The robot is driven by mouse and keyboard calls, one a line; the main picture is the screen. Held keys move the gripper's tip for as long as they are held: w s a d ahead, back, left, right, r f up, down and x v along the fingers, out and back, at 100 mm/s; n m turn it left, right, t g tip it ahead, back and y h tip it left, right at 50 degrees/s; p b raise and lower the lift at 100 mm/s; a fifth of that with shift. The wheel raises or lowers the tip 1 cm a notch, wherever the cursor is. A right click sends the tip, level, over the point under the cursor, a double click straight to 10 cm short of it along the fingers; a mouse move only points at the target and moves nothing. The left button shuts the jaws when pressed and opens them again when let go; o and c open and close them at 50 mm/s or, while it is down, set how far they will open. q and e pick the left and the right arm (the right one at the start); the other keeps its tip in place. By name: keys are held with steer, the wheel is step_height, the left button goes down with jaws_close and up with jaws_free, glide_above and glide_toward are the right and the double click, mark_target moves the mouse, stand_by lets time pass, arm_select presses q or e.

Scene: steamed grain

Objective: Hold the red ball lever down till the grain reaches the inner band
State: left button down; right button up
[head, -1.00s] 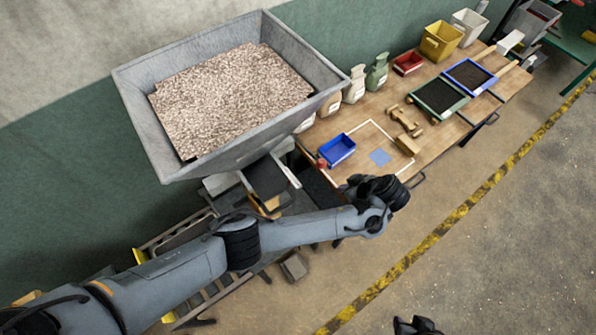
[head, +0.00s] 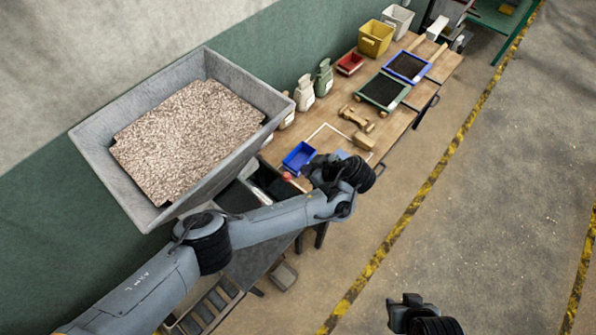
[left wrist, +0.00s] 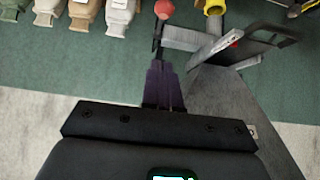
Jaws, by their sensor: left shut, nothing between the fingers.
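The red ball lever (head: 287,176) shows as a small red ball beside the blue tray, below the hopper's right corner. In the left wrist view the red ball (left wrist: 164,9) tops a dark rod, just beyond my fingertips. My left gripper (head: 308,170) is shut and empty, close to the right of the ball; I cannot tell if it touches the lever. The grain (head: 185,140) lies in the large grey hopper (head: 95,150). The blue tray (head: 299,157) stands on the bench; no inner band can be made out. My right gripper (head: 402,303) hangs low, away from the bench, its jaws unclear.
The wooden bench (head: 395,125) carries several sacks, a red tray (head: 350,63), a yellow bin (head: 375,38) and two trays of dark material. A wooden tool (head: 357,118) lies near the blue tray. Open floor (head: 480,200) with a yellow-black line lies to the right.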

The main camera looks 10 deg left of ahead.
arm_select(q)
glide_above(285, 174)
steer(key=s+d, duration=0.2)
steer(key=d, duration=0.1)
step_height(285, 174, down, 7)
steer(key=shift+w+a+f+b, duration=0.15)
steer(key=shift+f+b, duration=0.8)
steer(key=shift+f, duration=0.05)
steer(key=shift+w+a+f+b, duration=0.1)
steer(key=shift+f+b, duration=0.85)
